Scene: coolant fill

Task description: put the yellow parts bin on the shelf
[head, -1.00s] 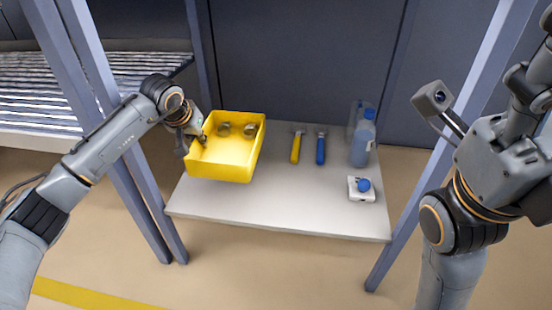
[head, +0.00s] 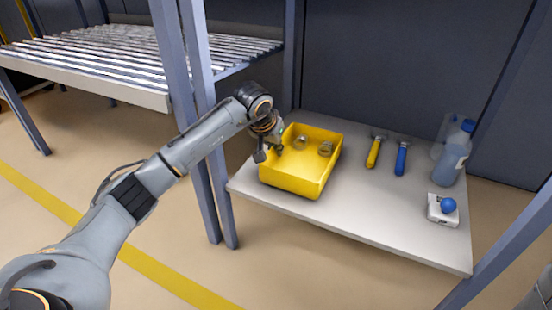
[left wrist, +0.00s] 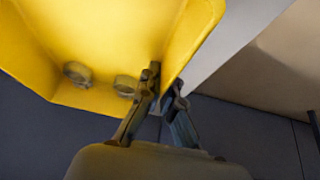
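The yellow parts bin (head: 299,184) is upright at the left end of a white board in the head view, with two round metal parts (head: 325,148) inside. I cannot tell whether it rests on the board or hangs just above it. My left gripper (head: 270,143) is at the bin's left wall. In the left wrist view the bin (left wrist: 110,35) fills the upper left, and the gripper (left wrist: 163,85) has one finger inside the wall and one outside, closed on it. A slatted shelf (head: 130,55) stands at the left. My right gripper is out of view.
The white board (head: 345,212) also holds a yellow-handled tool (head: 374,152), a blue-handled tool (head: 401,160), a blue-capped bottle (head: 453,155) and a white box with a blue knob (head: 441,209). A blue-grey post (head: 185,90) stands between board and slatted shelf. The slats look clear.

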